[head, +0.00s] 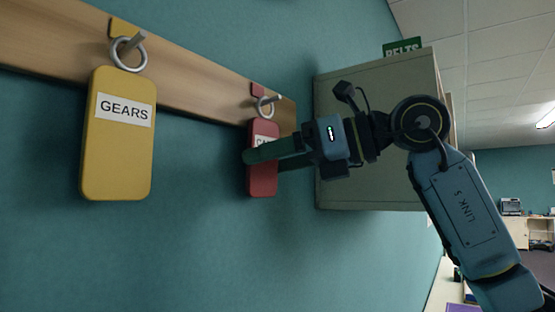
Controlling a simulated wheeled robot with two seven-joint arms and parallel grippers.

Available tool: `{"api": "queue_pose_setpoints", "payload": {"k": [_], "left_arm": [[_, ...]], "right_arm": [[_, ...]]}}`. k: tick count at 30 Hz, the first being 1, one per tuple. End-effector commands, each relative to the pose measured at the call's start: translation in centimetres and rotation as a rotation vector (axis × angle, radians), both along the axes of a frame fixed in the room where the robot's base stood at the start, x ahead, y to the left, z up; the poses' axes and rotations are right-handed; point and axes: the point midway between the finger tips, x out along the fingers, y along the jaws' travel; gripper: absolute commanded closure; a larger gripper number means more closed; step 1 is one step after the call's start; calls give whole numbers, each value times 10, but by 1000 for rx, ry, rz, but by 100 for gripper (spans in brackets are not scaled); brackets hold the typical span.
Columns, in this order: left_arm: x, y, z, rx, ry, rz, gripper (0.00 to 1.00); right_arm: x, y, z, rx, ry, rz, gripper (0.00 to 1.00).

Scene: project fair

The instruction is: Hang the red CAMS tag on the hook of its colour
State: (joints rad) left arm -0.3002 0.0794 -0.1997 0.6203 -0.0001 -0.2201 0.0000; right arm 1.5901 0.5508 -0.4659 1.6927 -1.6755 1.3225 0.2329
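The red CAMS tag (263,185) is upright below the wooden rail, its white label partly covered so only the first letters show. Its metal ring (265,107) is at the hook (273,99) beside a red colour patch (257,89), and looks to be around the peg. My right gripper (262,160) comes in from the right, one finger across the tag's front and the other passing behind its right edge. The fingers are close together and look shut on the tag. My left gripper is out of view.
A yellow GEARS tag (118,160) hangs by its ring from a hook (130,41) with a yellow patch on the wooden rail (190,85). A grey cabinet (375,185) with a green BELTS sign (402,48) stands close behind my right arm.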

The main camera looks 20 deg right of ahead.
Motion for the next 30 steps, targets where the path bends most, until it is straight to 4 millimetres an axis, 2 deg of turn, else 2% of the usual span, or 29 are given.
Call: {"api": "queue_pose_setpoints", "payload": {"k": [8, 11, 14, 24, 30], "left_arm": [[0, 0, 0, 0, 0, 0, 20], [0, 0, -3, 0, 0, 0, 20], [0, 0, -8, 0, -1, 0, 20], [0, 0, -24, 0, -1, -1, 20], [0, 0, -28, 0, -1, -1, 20]], "right_arm": [[0, -1, 0, 0, 0, -1, 20], [-4, -7, 1, 0, -2, -3, 20], [-13, -19, 4, 2, -4, -4, 20], [-56, -79, 18, 2, -2, -4, 20], [-72, -101, 24, 0, -1, -2, 20]]}}
